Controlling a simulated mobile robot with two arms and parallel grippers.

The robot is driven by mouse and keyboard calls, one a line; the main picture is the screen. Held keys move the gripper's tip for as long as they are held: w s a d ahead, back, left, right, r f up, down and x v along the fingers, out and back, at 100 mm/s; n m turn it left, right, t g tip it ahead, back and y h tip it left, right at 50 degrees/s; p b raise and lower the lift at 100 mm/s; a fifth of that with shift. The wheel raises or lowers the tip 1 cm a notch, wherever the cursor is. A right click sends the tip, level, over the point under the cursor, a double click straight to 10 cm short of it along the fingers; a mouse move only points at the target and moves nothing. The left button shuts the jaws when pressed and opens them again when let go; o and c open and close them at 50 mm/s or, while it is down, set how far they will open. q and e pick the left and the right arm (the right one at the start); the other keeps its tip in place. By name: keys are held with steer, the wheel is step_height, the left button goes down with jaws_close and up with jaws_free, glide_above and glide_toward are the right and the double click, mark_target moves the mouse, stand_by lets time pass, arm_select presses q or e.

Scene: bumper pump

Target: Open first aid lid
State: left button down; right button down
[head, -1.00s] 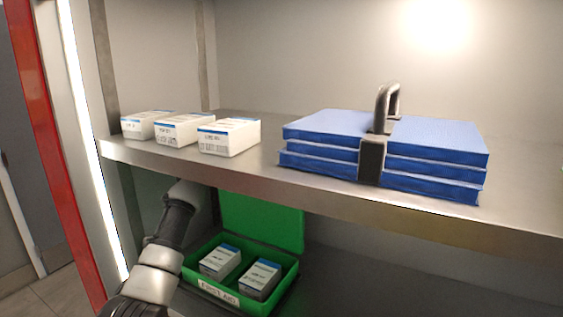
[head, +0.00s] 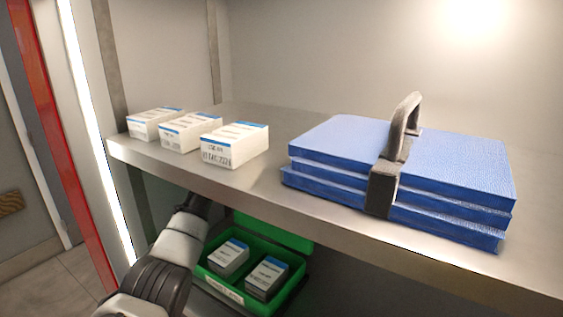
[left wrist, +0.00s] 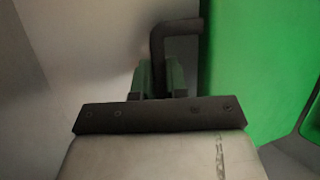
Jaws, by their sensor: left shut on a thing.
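The green first aid box (head: 222,288) stands on the lower level, under the shelf's front edge. Its green lid (head: 275,234) is raised at the back of the box, and the shelf hides its upper part in the head view. Two white cartons with blue tops (head: 229,258) sit inside the box. In the left wrist view the green lid (left wrist: 255,70) fills the right side. My left gripper (left wrist: 161,75) is shut on a dark bent handle (left wrist: 178,27) that reaches toward the lid. In the head view the shelf hides my left gripper's fingertips. My right gripper is not in view.
The metal shelf (head: 265,205) juts out above the box. It bears several white cartons (head: 235,145) at left and a strapped stack of blue slabs (head: 335,170) at right. A red upright (head: 62,165) stands at far left.

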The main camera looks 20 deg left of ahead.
arm_select(q)
steer(key=c, duration=1.2)
jaws_free()
steer(key=shift+a, duration=0.15)
steer(key=shift+o, duration=0.2)
